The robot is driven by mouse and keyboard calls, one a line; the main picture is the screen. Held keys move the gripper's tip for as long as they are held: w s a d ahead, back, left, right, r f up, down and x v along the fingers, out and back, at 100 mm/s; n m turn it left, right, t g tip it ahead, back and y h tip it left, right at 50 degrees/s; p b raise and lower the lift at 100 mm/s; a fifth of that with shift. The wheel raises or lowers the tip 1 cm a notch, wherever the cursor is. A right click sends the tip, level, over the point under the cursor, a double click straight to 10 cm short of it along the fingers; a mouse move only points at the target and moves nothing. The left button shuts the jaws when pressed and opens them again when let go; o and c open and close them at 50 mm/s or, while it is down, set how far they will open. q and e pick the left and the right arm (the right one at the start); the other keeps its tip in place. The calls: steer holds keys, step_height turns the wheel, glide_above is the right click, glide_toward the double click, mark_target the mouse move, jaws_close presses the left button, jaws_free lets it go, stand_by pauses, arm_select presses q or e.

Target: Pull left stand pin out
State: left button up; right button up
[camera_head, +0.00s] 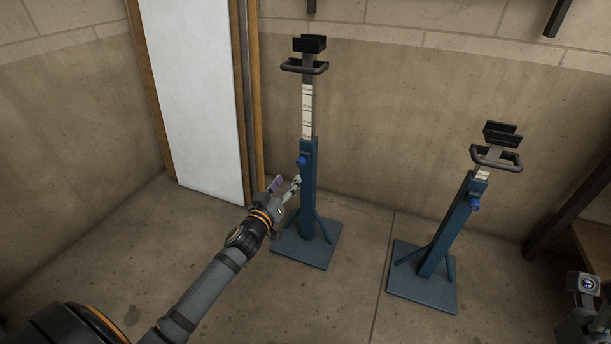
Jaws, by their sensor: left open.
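The left stand (307,190) is a blue post on a square base plate, with a scaled inner tube and a black cradle raised high on top. Its pin (302,160) is a small blue knob on the post's upper front. My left gripper (287,184) is open, just below and left of that pin and close to the post; I see no contact with the pin. My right gripper (588,290) shows only partly at the lower right edge, and its fingers are not clear.
A second, lower stand (446,232) with its own blue knob (473,202) stands to the right. Dark beams and a wooden surface (594,240) are at the right. The floor between the stands is clear.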

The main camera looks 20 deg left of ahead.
mark_target(299, 163)
arm_select(q)
steer(key=w+b, duration=0.1)
steer(key=w, duration=0.3)
steer(key=w+b, duration=0.1)
steer(key=w, duration=0.4)
steer(key=shift+w+a+f, duration=0.1)
steer(key=shift+a+f, duration=0.05)
steer(key=shift+a, duration=0.05)
steer(key=shift+w+b, duration=0.4)
steer(key=shift+w, duration=0.25)
steer(key=shift+r, duration=0.2)
jaws_close()
